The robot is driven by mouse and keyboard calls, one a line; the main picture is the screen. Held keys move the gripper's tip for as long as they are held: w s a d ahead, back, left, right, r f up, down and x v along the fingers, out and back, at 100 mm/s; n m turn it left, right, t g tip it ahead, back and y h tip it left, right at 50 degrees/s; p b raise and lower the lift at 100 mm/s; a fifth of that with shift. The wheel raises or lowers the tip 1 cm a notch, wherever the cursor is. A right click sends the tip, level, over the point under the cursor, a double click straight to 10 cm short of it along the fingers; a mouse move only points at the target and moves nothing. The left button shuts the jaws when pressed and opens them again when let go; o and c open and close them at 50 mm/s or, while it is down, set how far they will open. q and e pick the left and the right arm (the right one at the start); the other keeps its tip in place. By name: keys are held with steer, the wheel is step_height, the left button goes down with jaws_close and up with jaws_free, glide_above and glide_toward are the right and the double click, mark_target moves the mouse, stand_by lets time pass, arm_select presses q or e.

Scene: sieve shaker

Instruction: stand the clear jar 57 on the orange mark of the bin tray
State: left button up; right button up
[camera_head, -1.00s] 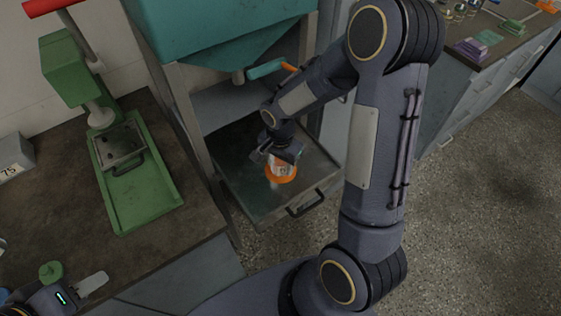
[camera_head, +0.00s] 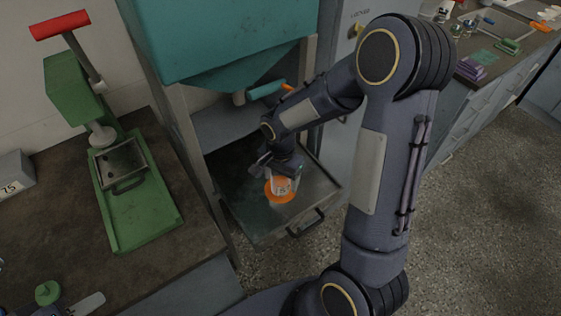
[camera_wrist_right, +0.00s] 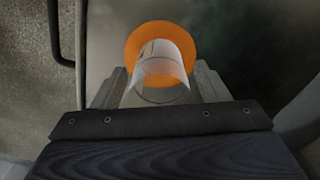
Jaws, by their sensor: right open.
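The clear jar (camera_head: 283,185) with a white label appears upright on the orange mark (camera_head: 276,198) of the bin tray (camera_head: 245,213). Orange shows around its base. In the right wrist view, the jar (camera_wrist_right: 163,65) overlaps the orange mark (camera_wrist_right: 136,44), which shows beyond it. My right gripper (camera_head: 281,166) is open at the jar, with its fingers (camera_wrist_right: 160,88) on either side and gaps visible. The label number is hard to read. Part of my left gripper (camera_head: 85,304) shows at the bottom left edge; its jaws are mostly cut off.
The teal hopper (camera_head: 225,40) and its frame posts stand over the tray. A tray handle (camera_head: 306,223) sticks out at the front. A green press (camera_head: 135,200) and a grey block marked 75 (camera_head: 14,174) are on the left bench. A green knob-like piece (camera_head: 47,292) lies near my left gripper.

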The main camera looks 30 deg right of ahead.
step_height(320, 180, up, 9)
steer(key=s+a+r+n+t+y, duration=0.2)
steer(key=s+r+n, duration=0.2)
steer(key=s, duration=0.4)
steer(key=s+a+r+n+t+y, duration=0.1)
steer(key=s+a+r+n+t, duration=0.1)
steer(key=s+n, duration=0.5)
step_height(320, 180, up, 2)
steer(key=shift+s+r+t+y+p, duration=0.3)
steer(key=shift+s+t+y, duration=0.1)
steer(key=shift+s+t, duration=0.5)
steer(key=shift+s, duration=0.15)
